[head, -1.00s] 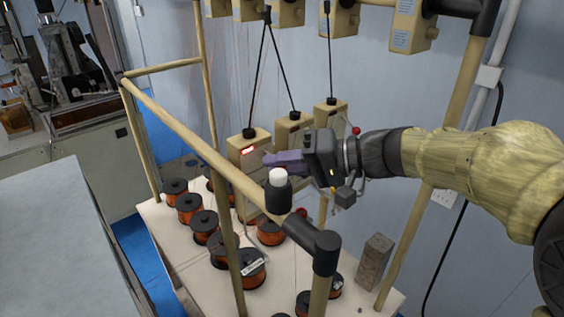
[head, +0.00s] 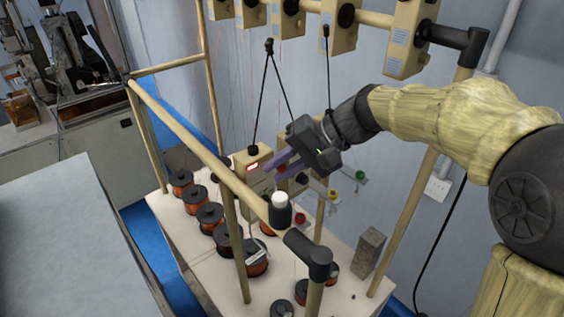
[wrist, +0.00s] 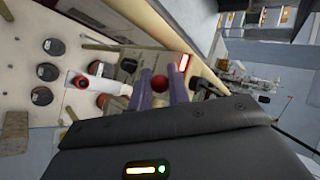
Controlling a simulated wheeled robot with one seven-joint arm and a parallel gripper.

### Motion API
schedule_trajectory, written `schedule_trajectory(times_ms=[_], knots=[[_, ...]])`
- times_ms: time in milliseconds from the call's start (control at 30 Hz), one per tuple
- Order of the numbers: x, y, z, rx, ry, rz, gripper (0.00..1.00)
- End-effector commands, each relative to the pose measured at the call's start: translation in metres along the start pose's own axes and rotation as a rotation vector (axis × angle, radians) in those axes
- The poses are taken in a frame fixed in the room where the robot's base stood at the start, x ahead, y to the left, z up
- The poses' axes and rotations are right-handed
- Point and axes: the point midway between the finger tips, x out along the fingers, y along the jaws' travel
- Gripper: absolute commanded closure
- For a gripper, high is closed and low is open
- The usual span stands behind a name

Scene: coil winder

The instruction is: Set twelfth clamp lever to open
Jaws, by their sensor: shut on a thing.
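My gripper (head: 276,170) reaches down and to the left, its purple fingers beside the cream tensioner boxes behind the front rail. The fingers are shut on a red ball knob (head: 281,169), which also shows between them in the wrist view (wrist: 160,84). The knob looks like the end of a clamp lever; its shaft and pivot are hidden, so I cannot tell the lever's position or number. Other levers show below my gripper, with a green knob (head: 360,176), a yellow knob (head: 332,195) and a red knob (head: 300,218).
A cream rail (head: 190,137) with a white-capped black fitting (head: 280,206) crosses in front. Copper wire spools (head: 210,214) stand on the pale base board. A rough block (head: 369,250) stands at right. More cream boxes (head: 410,40) hang above.

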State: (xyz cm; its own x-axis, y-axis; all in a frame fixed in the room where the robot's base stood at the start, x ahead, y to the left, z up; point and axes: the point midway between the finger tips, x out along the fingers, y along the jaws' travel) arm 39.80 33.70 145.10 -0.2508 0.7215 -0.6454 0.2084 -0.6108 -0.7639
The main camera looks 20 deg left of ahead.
Motion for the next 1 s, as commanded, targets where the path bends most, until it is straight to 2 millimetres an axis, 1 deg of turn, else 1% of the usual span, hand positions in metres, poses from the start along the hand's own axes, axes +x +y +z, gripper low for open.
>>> schedule_trajectory(times_ms=[300,333,400,767,867,1000], knots=[[0.001,-0.001,0.001,-0.002,-0.002,-0.001,1.0],[0.001,-0.001,0.001,-0.002,-0.002,-0.001,0.76],[0.001,-0.001,0.001,-0.002,-0.002,-0.001,0.62],[-0.002,0.0,0.0,-0.002,-0.001,-0.001,0.62],[-0.009,0.0,-0.001,-0.004,0.002,-0.001,0.62],[-0.03,0.001,0.0,-0.003,0.004,-0.001,0.62]])
